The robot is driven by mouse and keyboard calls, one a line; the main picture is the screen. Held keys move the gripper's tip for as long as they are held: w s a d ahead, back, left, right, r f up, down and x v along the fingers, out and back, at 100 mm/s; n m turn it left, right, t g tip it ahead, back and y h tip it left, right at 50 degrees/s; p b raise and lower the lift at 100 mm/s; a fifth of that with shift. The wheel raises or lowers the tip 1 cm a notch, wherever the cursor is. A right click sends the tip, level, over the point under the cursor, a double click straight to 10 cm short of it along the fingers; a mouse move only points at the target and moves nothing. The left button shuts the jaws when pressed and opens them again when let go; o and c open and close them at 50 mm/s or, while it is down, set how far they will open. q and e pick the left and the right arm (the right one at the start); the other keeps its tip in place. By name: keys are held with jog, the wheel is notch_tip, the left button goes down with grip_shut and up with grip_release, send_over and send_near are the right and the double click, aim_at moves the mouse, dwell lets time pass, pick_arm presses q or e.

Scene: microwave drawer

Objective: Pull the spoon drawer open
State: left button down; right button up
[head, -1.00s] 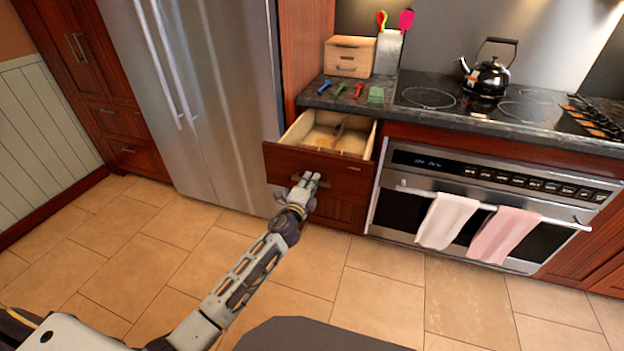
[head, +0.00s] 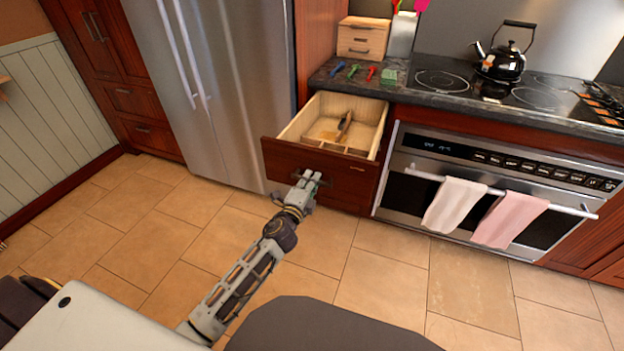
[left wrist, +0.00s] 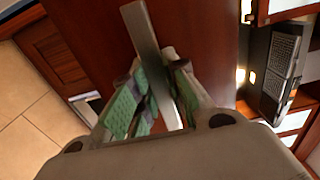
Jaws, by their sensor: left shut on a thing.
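The spoon drawer (head: 318,160) is a dark red wooden drawer under the counter, pulled well out, with a pale wood inside. A brown wooden utensil (head: 344,126) lies in it. My left gripper (head: 308,180) is at the drawer front in the head view. In the left wrist view my left gripper (left wrist: 155,100) has green-padded fingers shut around the metal bar handle (left wrist: 148,38), with the red drawer front (left wrist: 205,45) behind. My right gripper is not in view.
An oven (head: 470,185) with two hanging towels stands right of the drawer. A steel fridge (head: 225,80) stands left. The counter (head: 340,84) above holds small coloured items and a wooden box (head: 362,37). Tiled floor (head: 390,260) in front is clear.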

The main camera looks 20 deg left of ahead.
pick_arm(q)
jog(key=c, duration=1.4)
grip_release()
jog(key=shift+s, duration=0.15)
jog(key=shift+s+a, duration=0.2)
jog(key=shift+s, duration=5.6)
